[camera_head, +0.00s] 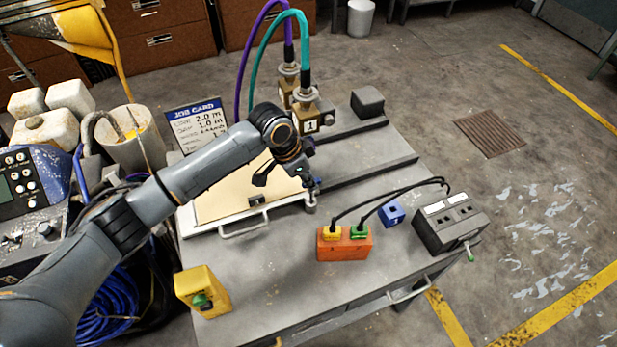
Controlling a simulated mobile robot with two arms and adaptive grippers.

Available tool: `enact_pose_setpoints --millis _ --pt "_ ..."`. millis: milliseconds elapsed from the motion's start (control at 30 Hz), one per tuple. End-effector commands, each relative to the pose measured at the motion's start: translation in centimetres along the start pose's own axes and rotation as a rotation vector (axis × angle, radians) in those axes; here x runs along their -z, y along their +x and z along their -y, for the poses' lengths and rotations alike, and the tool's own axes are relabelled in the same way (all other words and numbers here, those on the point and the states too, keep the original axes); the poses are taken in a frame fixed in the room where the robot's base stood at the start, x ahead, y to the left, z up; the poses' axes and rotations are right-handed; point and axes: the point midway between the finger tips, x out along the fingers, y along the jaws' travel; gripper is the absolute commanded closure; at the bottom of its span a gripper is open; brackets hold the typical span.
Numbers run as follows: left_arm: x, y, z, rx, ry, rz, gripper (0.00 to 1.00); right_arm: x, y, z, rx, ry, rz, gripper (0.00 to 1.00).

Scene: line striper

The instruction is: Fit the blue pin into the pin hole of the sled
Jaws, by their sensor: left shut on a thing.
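My left gripper (306,177) is over the right edge of a flat beige panel with a front handle, which looks like the sled (228,203). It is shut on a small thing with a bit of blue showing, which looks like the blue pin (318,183). The fingers hide most of it. A small grey metal fitting (310,203) stands just below the fingertips at the panel's right edge. I cannot tell whether the pin is in a hole or above it. My right gripper is not clearly in view.
An orange block (344,245) with yellow and green plugs is cabled to a dark box (450,221). A blue block (391,213) stands between them. A yellow block (203,289) is front left. Brass fittings (305,115) with purple and teal hoses stand behind. The table's front middle is clear.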

Motion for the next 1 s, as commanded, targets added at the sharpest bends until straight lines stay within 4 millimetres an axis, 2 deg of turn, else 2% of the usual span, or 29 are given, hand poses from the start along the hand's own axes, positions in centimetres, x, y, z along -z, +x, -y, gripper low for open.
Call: enact_pose_setpoints --millis 1000 --pt "-0.5 1.4 0.0 0.0 0.0 0.0 1.0 -0.1 0.5 -0.2 -0.003 -0.003 0.001 0.39"
